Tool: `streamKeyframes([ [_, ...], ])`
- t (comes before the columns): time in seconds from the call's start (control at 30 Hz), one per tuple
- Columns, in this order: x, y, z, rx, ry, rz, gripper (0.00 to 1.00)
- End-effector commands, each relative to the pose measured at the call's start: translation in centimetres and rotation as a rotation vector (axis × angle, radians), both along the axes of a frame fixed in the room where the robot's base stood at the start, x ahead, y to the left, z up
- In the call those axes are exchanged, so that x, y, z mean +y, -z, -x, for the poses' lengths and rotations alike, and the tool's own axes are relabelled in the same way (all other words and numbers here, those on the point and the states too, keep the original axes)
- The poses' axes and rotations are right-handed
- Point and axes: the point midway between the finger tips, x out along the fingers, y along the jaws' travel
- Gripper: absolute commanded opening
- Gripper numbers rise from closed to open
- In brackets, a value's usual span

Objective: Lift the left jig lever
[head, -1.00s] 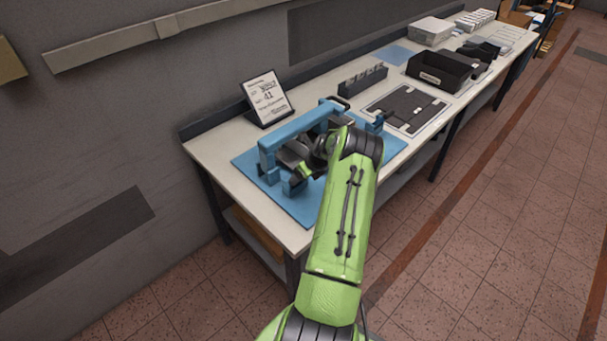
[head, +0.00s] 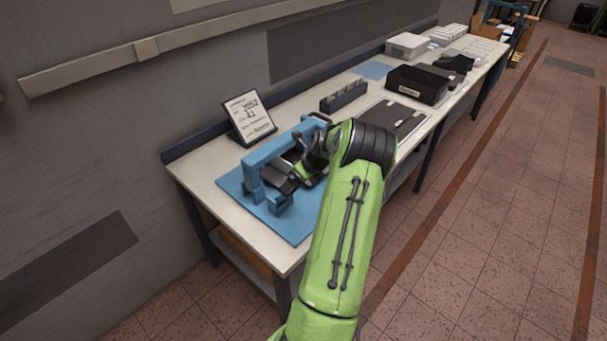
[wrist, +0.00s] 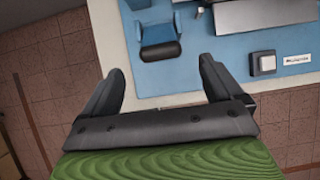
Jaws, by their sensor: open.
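The blue jig (head: 262,165) with its raised bridge stands on a light-blue base plate (head: 232,183) at the near end of the bench. In the wrist view a lever with a black rounded grip (wrist: 161,50) on a blue bracket (wrist: 156,33) lies just beyond my fingertips; its side is hard to confirm. My gripper (wrist: 162,72) is open and empty, its two dark fingers apart with the grip ahead of the gap. It does not visibly touch the lever. In the head view my arm hides the jig's right part.
A sign (head: 250,117) stands behind the jig. A grey rack (head: 344,95), a dark mat (head: 398,116) and a black bin (head: 417,84) are farther along the bench.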

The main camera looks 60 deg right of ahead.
Motion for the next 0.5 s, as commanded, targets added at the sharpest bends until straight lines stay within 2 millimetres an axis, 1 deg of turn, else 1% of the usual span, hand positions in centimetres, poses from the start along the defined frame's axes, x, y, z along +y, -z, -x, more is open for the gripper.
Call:
streamKeyframes([
  [0.03, 0.1, -1.2, 0.6, -0.001, 0.002, 0.005, 0.93],
  [0.1, 0.3, -2.5, 1.4, 0.000, 0.001, 0.003, 0.93],
  [0.2, 0.5, -3.8, 2.1, -0.002, 0.000, 0.001, 0.93],
  [0.3, 0.7, -4.5, 2.4, -0.001, -0.001, 0.000, 0.93],
  [0.5, 0.7, -4.6, 2.4, 0.000, -0.002, -0.001, 0.93],
])
